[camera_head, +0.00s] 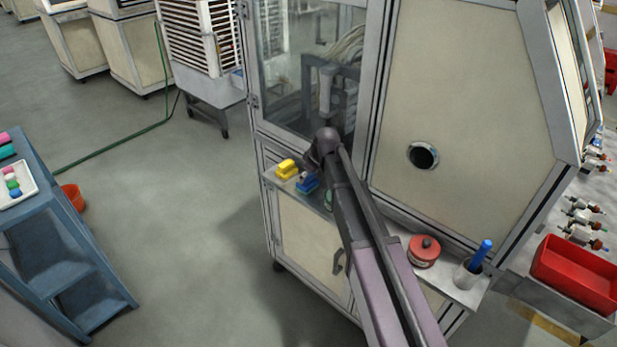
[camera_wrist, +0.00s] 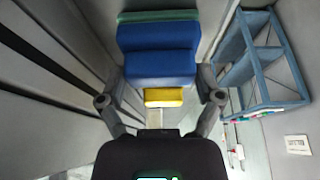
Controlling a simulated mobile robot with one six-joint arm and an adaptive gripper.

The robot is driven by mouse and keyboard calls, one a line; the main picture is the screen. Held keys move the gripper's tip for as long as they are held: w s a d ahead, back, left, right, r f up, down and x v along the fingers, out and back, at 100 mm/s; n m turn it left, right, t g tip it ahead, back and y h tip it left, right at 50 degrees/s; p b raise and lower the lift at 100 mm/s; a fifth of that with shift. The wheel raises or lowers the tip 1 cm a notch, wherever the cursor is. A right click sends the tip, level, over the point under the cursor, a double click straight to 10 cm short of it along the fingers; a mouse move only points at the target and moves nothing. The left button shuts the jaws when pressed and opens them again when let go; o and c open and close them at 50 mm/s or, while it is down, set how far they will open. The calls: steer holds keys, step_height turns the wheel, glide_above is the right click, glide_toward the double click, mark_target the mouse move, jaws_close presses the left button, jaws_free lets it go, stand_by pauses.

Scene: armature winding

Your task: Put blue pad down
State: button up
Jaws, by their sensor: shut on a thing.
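The blue pad (camera_wrist: 157,62) sits between the two fingers of my gripper (camera_wrist: 160,82) in the wrist view, and the gripper is shut on it. In the head view the blue pad (camera_head: 307,183) shows at the narrow ledge on the machine's front, beside a yellow pad (camera_head: 287,169). The yellow pad also shows in the wrist view (camera_wrist: 164,97), just below the blue one. A green edge (camera_wrist: 158,16) shows beyond the blue pad. My arm hides most of the gripper in the head view. I cannot tell whether the blue pad touches the ledge.
A red round tin (camera_head: 424,250) and a cup (camera_head: 468,274) with a blue-handled tool stand at the ledge's right end. The machine's glass door (camera_head: 300,70) rises behind the ledge. A blue shelf cart (camera_head: 60,235) stands left, with open floor between.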

steer(key=shift+f, duration=0.2)
steer(key=o, duration=1)
steer(key=shift+r, duration=0.2)
steer(key=p+v, duration=0.2)
steer(key=v, duration=0.1)
steer(key=shift+p, duration=0.35)
steer(key=p+v, duration=0.8)
steer(key=v, duration=0.1)
stand_by(0.5)
